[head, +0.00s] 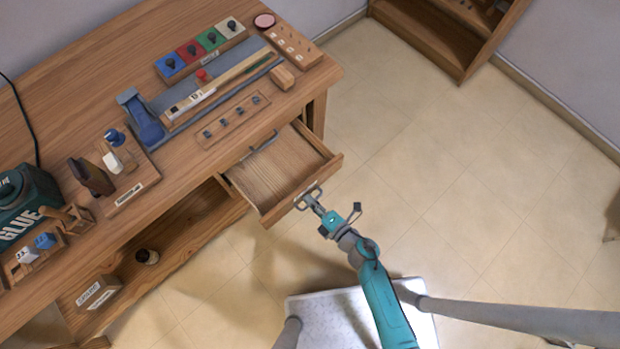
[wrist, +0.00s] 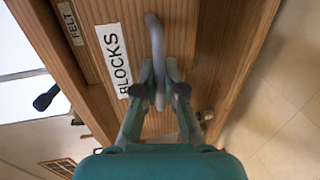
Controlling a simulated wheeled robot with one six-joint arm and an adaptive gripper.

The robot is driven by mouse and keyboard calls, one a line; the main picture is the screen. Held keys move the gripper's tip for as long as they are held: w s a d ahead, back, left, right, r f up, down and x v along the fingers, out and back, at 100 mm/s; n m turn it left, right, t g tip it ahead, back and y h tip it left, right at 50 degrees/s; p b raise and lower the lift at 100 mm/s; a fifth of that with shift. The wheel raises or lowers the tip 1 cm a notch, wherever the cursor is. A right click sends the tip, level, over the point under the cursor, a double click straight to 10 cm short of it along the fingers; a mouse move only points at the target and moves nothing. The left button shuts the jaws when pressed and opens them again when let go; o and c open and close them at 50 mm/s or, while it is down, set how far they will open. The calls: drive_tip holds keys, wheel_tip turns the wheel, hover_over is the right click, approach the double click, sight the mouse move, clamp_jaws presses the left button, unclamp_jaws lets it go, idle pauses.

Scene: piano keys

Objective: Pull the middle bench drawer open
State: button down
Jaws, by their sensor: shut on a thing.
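A wooden bench drawer (head: 272,178) stands pulled out from the bench in the head view, and its inside looks empty. Its front carries a white label reading BLOCKS (wrist: 113,60) in the wrist view. A grey bar handle (wrist: 153,32) is fixed to that front. My gripper (head: 314,203) is at the drawer front in the head view, shut on the handle. The wrist view shows its fingers (wrist: 160,92) closed around the bar. Another front, labelled FELT (wrist: 70,22), stays back above the open drawer, with its own handle (head: 264,142).
The bench top (head: 75,100) holds a glue bottle (head: 25,205), coloured blocks (head: 200,48) and tools. A lower shelf (head: 185,232) bears a small box (head: 98,292). Tiled floor (head: 450,200) right of the drawer is clear. A wooden shelf unit (head: 445,35) stands at the top right.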

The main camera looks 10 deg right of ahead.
drive_tip(key=c, duration=1.5)
unclamp_jaws()
drive_tip(key=shift+c, duration=0.2)
drive_tip(key=v, duration=1.2)
drive_tip(key=shift+r, duration=0.1)
